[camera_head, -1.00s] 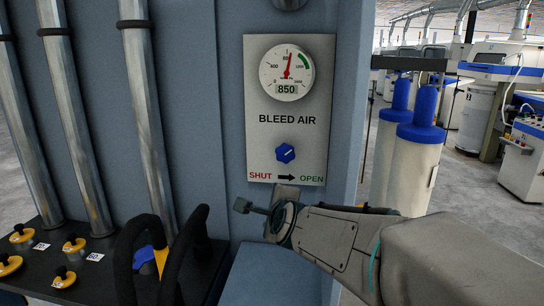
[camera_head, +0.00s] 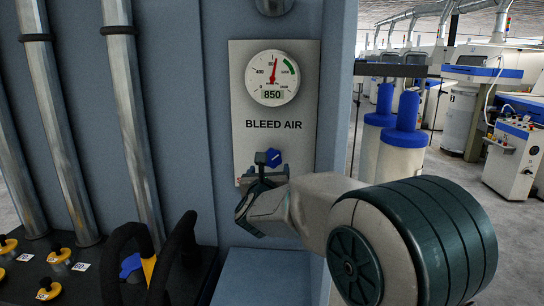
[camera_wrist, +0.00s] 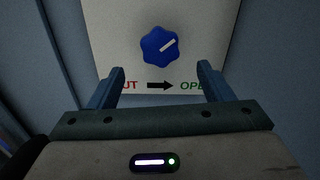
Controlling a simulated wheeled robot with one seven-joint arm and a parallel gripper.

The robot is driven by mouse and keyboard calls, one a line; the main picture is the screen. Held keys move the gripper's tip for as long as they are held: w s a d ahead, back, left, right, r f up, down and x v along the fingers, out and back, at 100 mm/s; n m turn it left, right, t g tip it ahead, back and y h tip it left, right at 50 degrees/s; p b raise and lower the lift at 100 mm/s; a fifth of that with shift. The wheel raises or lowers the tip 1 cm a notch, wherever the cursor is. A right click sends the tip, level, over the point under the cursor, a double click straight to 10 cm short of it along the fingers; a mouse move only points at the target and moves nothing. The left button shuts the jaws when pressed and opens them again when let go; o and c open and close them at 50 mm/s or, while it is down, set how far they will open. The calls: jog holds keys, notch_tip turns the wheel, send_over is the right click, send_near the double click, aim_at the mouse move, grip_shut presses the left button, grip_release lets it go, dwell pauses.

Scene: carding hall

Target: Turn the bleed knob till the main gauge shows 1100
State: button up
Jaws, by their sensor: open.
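The main gauge (camera_head: 272,78) on the pale BLEED AIR panel (camera_head: 300,150) reads 850, its red needle pointing nearly straight up. The blue bleed knob (camera_head: 273,157) sits below the label. In the wrist view the knob (camera_wrist: 160,47) is lobed, and its white mark points up and to the right. My gripper (camera_head: 264,165) is in front of the panel's lower part and hides most of the SHUT and OPEN words. In the wrist view my gripper (camera_wrist: 160,82) is open and empty, its fingers spread to either side below the knob, not around it.
Metal pipes (camera_head: 125,110) run up the left side. White cylinders with blue tops (camera_head: 403,135) stand to the right of the cabinet, with machines beyond.

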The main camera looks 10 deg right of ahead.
aim_at(272, 160)
jog(key=p+x, duration=0.3)
jog(key=x, duration=0.6)
jog(key=shift+w+d, duration=0.1)
jog(key=shift+w, duration=0.15)
jog(key=c, duration=0.9)
jog(key=shift+c, duration=0.2)
